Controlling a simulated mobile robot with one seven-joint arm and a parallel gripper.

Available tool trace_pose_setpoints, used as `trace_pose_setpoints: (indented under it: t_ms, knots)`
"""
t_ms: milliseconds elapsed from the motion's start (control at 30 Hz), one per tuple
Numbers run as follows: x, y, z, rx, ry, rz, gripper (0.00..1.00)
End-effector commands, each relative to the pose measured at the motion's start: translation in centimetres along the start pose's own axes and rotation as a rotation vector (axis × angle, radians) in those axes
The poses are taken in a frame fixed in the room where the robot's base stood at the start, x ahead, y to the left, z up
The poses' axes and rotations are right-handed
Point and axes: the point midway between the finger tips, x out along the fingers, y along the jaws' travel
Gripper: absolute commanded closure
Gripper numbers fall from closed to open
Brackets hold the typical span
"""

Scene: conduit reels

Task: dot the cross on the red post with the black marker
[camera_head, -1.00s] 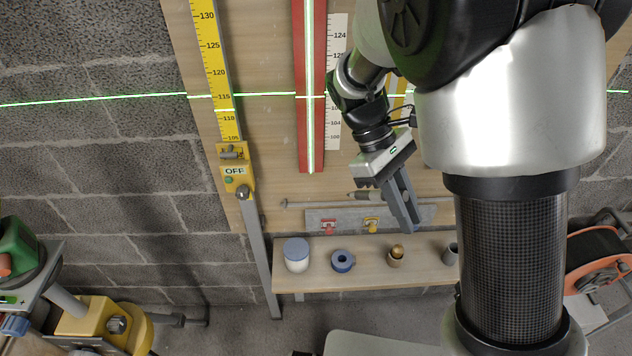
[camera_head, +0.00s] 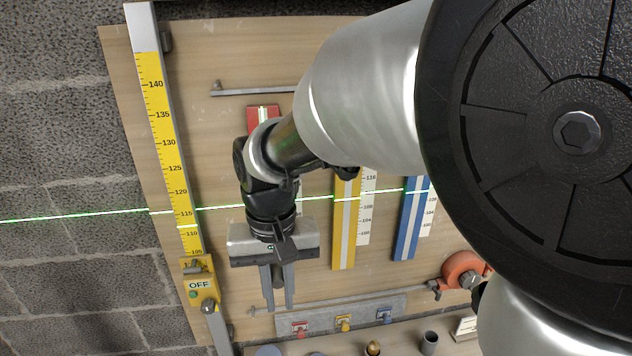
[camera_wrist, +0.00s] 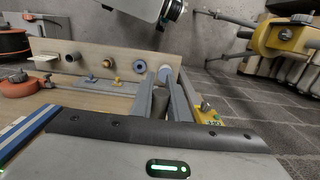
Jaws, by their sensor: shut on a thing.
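My gripper (camera_head: 278,305) points downward in front of the board, below the red post's visible end. It is shut on a dark thing between its fingers, which I take to be the black marker (camera_wrist: 160,102); it shows only partly in the wrist view. The marker's tip cannot be made out.
A yellow post (camera_head: 344,240) and a blue post (camera_head: 405,240) stand to the right, with white scales. A thin rail (camera_head: 350,302) and a grey strip (camera_head: 365,315) with coloured pieces lie below.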

Motion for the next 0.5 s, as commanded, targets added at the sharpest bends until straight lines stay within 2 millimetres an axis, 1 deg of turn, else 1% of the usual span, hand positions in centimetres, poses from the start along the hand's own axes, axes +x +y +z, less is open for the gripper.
trace_pose_setpoints:
  t_ms: [33, 300, 500]
  knots:
    - [0.1, 0.1, -0.6, 0.001, 0.000, 0.001, 1.00]
    - [0.1, 0.1, -3.3, 0.001, -0.001, 0.001, 1.00]
    - [-0.1, 0.1, -4.9, 0.000, -0.001, 0.002, 1.00]
